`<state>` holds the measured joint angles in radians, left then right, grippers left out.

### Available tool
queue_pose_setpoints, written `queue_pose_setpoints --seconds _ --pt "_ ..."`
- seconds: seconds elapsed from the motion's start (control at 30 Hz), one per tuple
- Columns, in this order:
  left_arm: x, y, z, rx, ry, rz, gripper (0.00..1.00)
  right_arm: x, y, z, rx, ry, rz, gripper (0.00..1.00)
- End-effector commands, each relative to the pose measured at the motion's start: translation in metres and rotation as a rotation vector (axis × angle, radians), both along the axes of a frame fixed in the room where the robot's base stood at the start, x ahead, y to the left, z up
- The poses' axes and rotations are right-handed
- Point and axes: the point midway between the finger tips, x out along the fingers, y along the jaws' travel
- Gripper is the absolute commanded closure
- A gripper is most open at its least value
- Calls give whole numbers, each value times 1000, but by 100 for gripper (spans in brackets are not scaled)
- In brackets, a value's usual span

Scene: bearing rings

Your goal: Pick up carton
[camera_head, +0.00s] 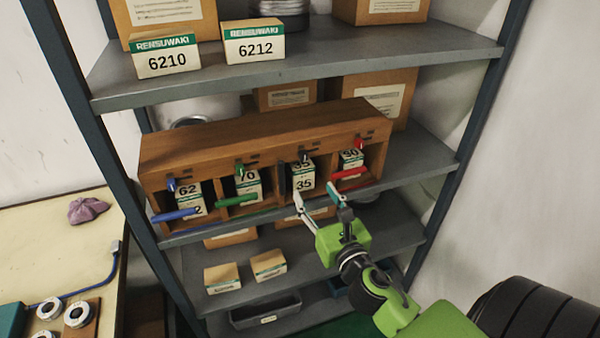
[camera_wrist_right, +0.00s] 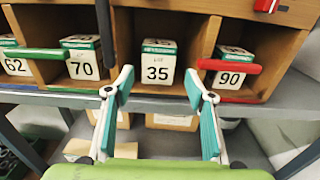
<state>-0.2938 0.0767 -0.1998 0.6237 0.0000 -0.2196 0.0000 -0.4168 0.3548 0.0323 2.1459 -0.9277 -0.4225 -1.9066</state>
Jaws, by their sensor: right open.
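A wooden rack (camera_head: 255,142) with several compartments stands on the middle shelf. It holds small white and green cartons: 62 (camera_head: 188,193), 70 (camera_head: 248,188), 35 (camera_head: 303,177) and 90 (camera_head: 350,160). In the right wrist view carton 35 (camera_wrist_right: 158,65) stands upright, straight ahead between the fingertips. My right gripper (camera_head: 316,189) is open and empty, in front of and slightly below carton 35, apart from it. The wrist view also shows it (camera_wrist_right: 159,82). My left gripper is not in view.
Blue (camera_head: 175,215), green (camera_head: 236,199) and red (camera_head: 350,173) bars cross the other compartments. A dark bar (camera_wrist_right: 105,25) hangs upright left of carton 35, whose front is clear. Cartons 6210 (camera_head: 167,60) and 6212 (camera_head: 254,45) stand on the shelf above.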

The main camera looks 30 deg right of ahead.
Motion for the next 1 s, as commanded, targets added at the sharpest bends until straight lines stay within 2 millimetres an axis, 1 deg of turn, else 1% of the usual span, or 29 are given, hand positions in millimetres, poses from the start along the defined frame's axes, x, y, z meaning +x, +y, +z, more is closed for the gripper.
queue_pose_setpoints --seconds 0.03,0.1,0.23,0.3,0.47,0.57,0.7,0.8,1.0 --pt "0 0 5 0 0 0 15 11 -3 4 0 -3 -1 50" --pt "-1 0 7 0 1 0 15 24 -6 3 1 -2 -1 50" --pt "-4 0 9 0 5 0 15 44 -10 1 2 0 0 50" --pt "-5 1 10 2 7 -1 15 50 -11 1 4 0 1 50" --pt "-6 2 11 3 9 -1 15 58 -13 0 4 0 1 50" --pt "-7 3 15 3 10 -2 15 70 -16 0 5 0 -1 50" --pt "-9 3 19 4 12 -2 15 91 -20 -1 5 1 -1 50" --pt "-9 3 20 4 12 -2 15 102 -22 -1 6 0 0 50" --pt "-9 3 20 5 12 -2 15 106 -23 -3 6 2 0 50"
